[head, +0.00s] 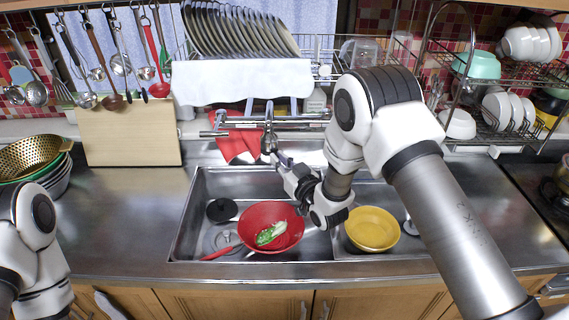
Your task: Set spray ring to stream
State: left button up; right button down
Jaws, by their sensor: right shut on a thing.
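The tap (269,128) hangs over the left sink basin, its grey spray head pointing down. My right gripper (279,160) reaches in from the right and is shut on the spray ring at the lower end of the tap. The ring is small and largely hidden by the fingers, so its setting cannot be read. My left arm shows at the left edge, and its gripper is out of view.
Below the gripper, a red bowl (286,213) with a green vegetable (270,233) sits in the sink (190,215). A yellow bowl (372,229) is in the right basin. A wooden board (130,140) and colanders (28,157) stand left. Dish racks hang above.

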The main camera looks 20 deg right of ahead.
aim_at(269, 154)
jog(key=a+m+h+p, duration=0.1)
jog(key=m+h+p, duration=0.1)
jog(key=h, duration=0.1)
jog(key=a+m+h+p, duration=0.1)
jog(key=m+h+p, duration=0.1)
jog(key=h+p, duration=0.1)
jog(key=a+m+h+p, duration=0.1)
jog(key=m+h+p, duration=0.1)
jog(key=h+p, duration=0.1)
jog(key=shift+r+h, duration=0.2)
jog(key=shift+h, duration=0.2)
jog(key=c, duration=1.2)
grip_release()
jog(key=shift+w, duration=0.1)
jog(key=shift+c, duration=0.2)
jog(key=shift+f, duration=0.15)
